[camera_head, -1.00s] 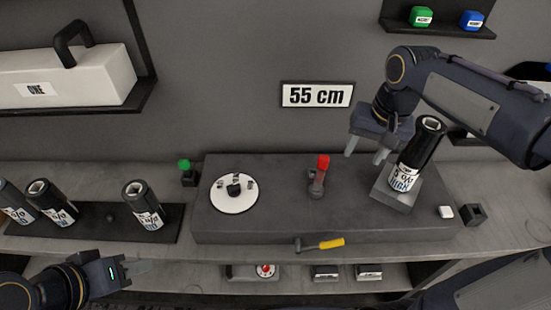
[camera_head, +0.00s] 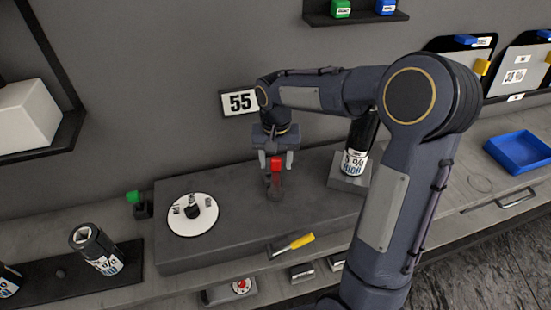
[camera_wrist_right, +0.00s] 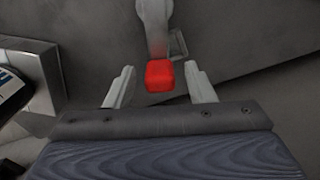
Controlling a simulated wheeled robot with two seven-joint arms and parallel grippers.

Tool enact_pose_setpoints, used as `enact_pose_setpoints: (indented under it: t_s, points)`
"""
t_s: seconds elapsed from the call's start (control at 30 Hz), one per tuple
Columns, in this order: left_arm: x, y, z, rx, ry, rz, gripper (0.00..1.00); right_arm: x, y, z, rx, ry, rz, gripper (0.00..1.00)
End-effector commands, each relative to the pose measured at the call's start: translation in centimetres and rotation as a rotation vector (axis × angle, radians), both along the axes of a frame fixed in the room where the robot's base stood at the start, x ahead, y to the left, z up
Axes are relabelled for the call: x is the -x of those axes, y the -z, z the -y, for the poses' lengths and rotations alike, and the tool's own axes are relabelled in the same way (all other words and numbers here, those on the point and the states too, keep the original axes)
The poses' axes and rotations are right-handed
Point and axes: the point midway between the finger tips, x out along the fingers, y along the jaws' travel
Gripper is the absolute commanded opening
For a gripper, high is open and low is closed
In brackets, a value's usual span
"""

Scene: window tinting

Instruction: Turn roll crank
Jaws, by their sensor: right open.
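A crank with a red handle (camera_head: 276,167) stands on the dark grey block (camera_head: 330,208). My right gripper (camera_head: 276,157) is open at the red handle, with one finger on each side. In the right wrist view the red handle (camera_wrist_right: 159,76) sits between the spread fingertips (camera_wrist_right: 160,88), with gaps on both sides. A lever with a yellow handle (camera_head: 300,241) sticks out from the block's front. A black roll labelled HIGH (camera_head: 357,145) stands on a holder at the block's right end. My left gripper is out of view.
A white dial (camera_head: 192,214) sits on the block's left, and a green knob (camera_head: 133,197) stands beside the block. More black rolls (camera_head: 97,248) stand at the left. A blue tray (camera_head: 520,151) lies at the right. My right arm covers the counter's right middle.

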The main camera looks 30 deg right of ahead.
Motion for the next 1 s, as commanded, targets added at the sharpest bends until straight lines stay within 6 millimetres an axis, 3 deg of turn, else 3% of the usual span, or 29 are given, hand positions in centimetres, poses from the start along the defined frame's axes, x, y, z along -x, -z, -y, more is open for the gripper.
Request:
enact_pose_setpoints:
  t_s: [0.2, 0.6, 1.0]
  points:
    - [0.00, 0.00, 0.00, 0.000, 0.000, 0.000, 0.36, -0.01, 0.04, 0.01, 0.001, 0.000, 0.001, 0.49]
    - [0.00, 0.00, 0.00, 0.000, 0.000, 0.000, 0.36, -0.02, -0.01, 0.01, 0.000, 0.000, 0.001, 0.00]
    - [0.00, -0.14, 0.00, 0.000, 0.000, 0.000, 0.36, -0.19, -0.08, -0.27, 0.000, -0.047, 0.001, 0.00]
